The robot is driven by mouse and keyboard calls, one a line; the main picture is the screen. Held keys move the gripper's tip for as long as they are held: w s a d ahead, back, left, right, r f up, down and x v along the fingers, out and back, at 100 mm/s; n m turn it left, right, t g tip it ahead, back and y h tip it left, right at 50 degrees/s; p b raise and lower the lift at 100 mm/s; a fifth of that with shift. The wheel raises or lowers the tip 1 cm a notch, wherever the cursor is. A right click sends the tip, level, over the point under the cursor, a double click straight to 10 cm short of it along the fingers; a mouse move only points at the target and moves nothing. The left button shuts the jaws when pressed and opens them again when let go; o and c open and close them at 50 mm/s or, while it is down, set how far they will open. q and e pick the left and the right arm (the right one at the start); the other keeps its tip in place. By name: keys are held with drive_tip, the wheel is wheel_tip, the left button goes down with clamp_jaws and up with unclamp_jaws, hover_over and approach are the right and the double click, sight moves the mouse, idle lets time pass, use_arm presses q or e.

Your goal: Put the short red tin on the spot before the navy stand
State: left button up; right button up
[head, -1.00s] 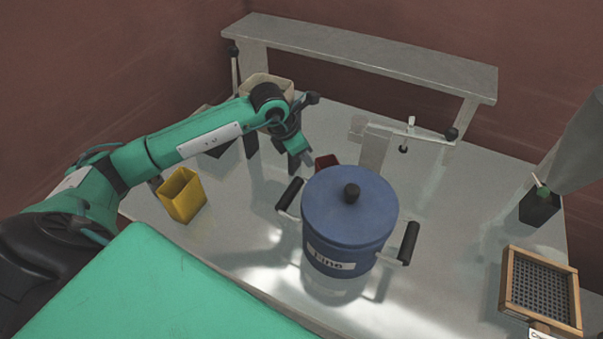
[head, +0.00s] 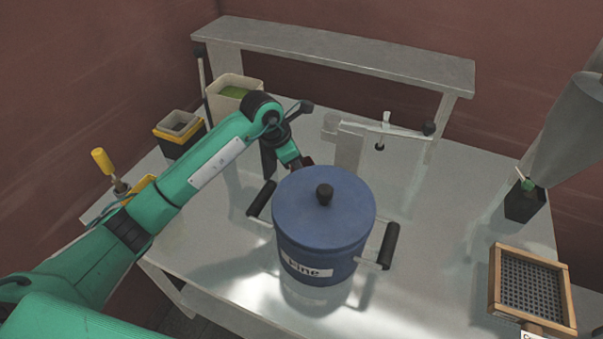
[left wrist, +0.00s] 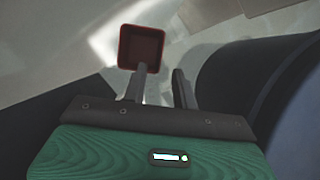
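The short red tin (head: 308,160) shows only as a dark red sliver in the head view, between my left gripper and the blue pot. In the left wrist view the red tin (left wrist: 142,46) is a square, open-topped tin just beyond the fingers. My left gripper (left wrist: 160,82) has its two fingers apart, with the left finger overlapping the tin's near edge; the tin is not between them. In the head view my left gripper (head: 296,163) is low behind the pot, its fingertips mostly hidden. I cannot pick out a navy stand for certain. My right gripper is out of view.
The blue lidded pot (head: 322,225) with black handles stands close to my left gripper. A beige bin (head: 222,107), a black-and-yellow box (head: 180,148) and a grey shelf (head: 330,48) are behind. A black holder (head: 523,207) and wooden-framed sieve (head: 496,280) stand right.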

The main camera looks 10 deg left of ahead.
use_arm(q)
drive_tip(key=shift+x, duration=1.2)
drive_tip(key=shift+w+d+f+p, duration=0.1)
drive_tip(key=shift+d+f+p, duration=0.25)
drive_tip(key=shift+f, duration=0.2)
drive_tip(key=p+x, duration=0.1)
drive_tip(key=x, duration=0.3)
drive_tip(key=shift+w+f, duration=0.15)
drive_tip(key=shift+f, duration=0.35)
clamp_jaws()
